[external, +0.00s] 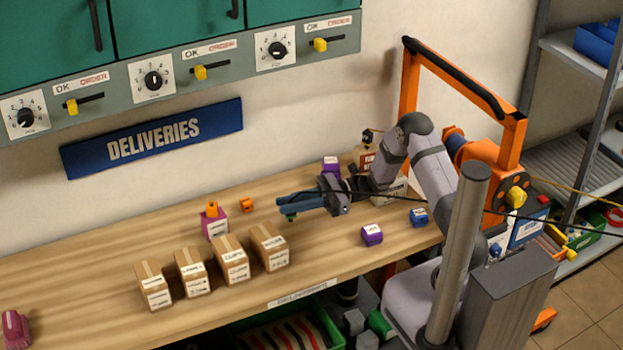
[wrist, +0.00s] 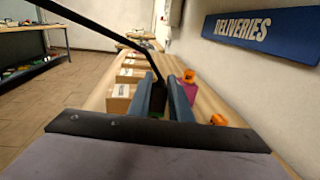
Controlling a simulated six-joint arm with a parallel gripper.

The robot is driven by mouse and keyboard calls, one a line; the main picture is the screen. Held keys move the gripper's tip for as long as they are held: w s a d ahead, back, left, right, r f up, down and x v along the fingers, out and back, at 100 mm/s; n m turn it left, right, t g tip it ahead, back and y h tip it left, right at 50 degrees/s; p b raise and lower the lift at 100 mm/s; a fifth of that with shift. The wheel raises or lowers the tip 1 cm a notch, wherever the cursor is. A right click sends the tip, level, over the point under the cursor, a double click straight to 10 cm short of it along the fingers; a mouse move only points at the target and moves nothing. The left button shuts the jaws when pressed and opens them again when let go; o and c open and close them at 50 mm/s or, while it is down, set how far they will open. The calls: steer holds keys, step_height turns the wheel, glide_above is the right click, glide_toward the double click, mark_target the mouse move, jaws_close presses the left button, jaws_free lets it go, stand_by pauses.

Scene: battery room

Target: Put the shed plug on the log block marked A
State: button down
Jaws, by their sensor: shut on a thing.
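In the wrist view a bit of green shows between the fingers (wrist: 168,90). I cannot tell whether this green piece is the shed plug. Small labelled blocks stand on the table: a magenta one (external: 214,226) with an orange plug (external: 211,209) on top, a purple one (external: 331,167) behind the gripper, another purple one (external: 372,235) and a blue one (external: 419,217) to its right. Their labels are too small to read.
Several cardboard boxes (external: 232,260) stand in a row left of my gripper. A magenta object (external: 14,327) sits at the far left. A bottle (external: 367,152) stands at the back right. The table's left part is mostly clear.

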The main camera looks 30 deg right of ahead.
steer(key=shift+r, duration=1.2)
steer(key=shift+r, duration=0.1)
